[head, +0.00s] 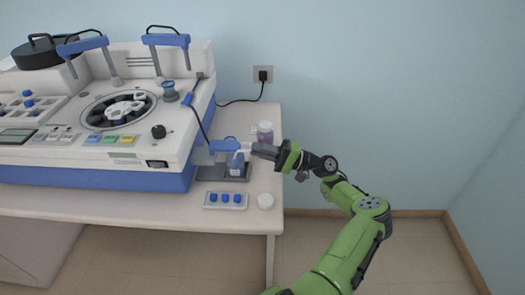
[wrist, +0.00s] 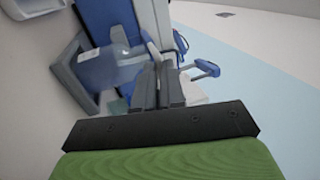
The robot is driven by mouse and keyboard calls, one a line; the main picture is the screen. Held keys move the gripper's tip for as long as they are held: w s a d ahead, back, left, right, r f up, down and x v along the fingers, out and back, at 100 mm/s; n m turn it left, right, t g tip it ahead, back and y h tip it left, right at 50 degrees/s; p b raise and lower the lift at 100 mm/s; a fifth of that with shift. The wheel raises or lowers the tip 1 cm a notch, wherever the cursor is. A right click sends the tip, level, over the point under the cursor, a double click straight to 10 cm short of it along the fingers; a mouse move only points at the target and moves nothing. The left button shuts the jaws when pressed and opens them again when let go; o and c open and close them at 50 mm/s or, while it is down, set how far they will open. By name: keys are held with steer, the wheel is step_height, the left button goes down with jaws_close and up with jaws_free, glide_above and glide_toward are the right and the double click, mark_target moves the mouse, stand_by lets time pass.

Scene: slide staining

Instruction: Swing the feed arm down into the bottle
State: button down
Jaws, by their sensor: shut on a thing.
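The feed arm (head: 224,146) is a blue bar at the right side of the staining machine, above a bottle. The bottle (head: 237,168) stands on a dark grey base and shows a blue body with a white label. In the wrist view a translucent blue bottle (wrist: 112,66) lies left of the fingers. My gripper (head: 250,150) is at the right end of the feed arm and shut on it. In the wrist view my gripper (wrist: 158,82) shows its two dark fingers close together, and they hide the gripped part. I cannot tell whether the arm's tip is inside the bottle.
The staining machine (head: 150,181) fills the bench's left side. A rack with blue caps (head: 226,206) and a white round lid (head: 265,201) lie in front of the bottle. Free room lies right of the bench (head: 256,222).

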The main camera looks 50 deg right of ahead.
steer(key=shift+w+a+f, duration=0.15)
steer(key=shift+a+f, duration=0.15)
steer(key=shift+f, duration=0.15)
steer(key=c, duration=1.2)
jaws_free()
steer(key=shift+w+a, duration=0.1)
steer(key=shift+w, duration=0.2)
steer(key=shift+s+r, duration=0.1)
steer(key=shift+r, duration=0.05)
steer(key=shift+d, duration=0.2)
steer(key=b+v, duration=0.3)
steer(key=v, duration=1.2)
steer(key=shift+s+d+b, duration=0.2)
steer(key=shift+s+b, duration=0.05)
steer(key=shift+b, duration=0.1)
